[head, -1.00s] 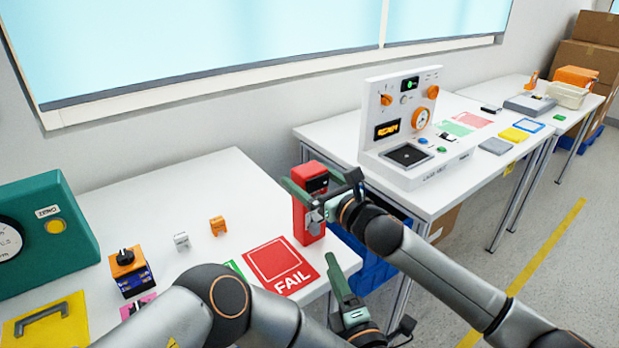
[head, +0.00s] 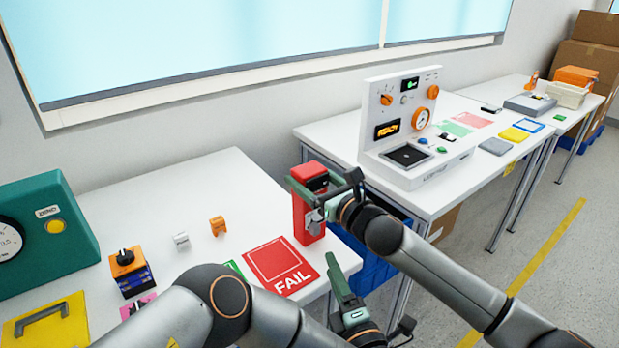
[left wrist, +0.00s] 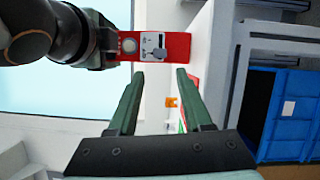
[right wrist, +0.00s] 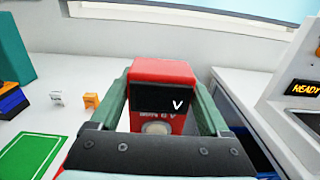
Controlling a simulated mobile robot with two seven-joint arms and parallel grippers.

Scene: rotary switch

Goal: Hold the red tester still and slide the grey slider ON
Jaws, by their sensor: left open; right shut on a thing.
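The red tester (head: 305,215) stands upright at the right edge of the near white table in the head view. My right gripper (head: 325,182) is shut on its upper part. In the right wrist view the tester (right wrist: 160,72) sits between the two fingers, with a dark display showing a "V". In the left wrist view the tester (left wrist: 178,47) lies sideways across the top, with a pale panel and the grey slider (left wrist: 160,53) on it. My left gripper (left wrist: 157,85) is open and empty, its fingertips a short way from the tester's panel. The slider is too small to read in the head view.
A red FAIL mat (head: 280,268) lies left of the tester. An orange-topped block (head: 130,270) and a teal meter box (head: 45,235) stand further left. A white test console (head: 405,125) stands on the table behind. A gap with blue crates (head: 362,250) separates the tables.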

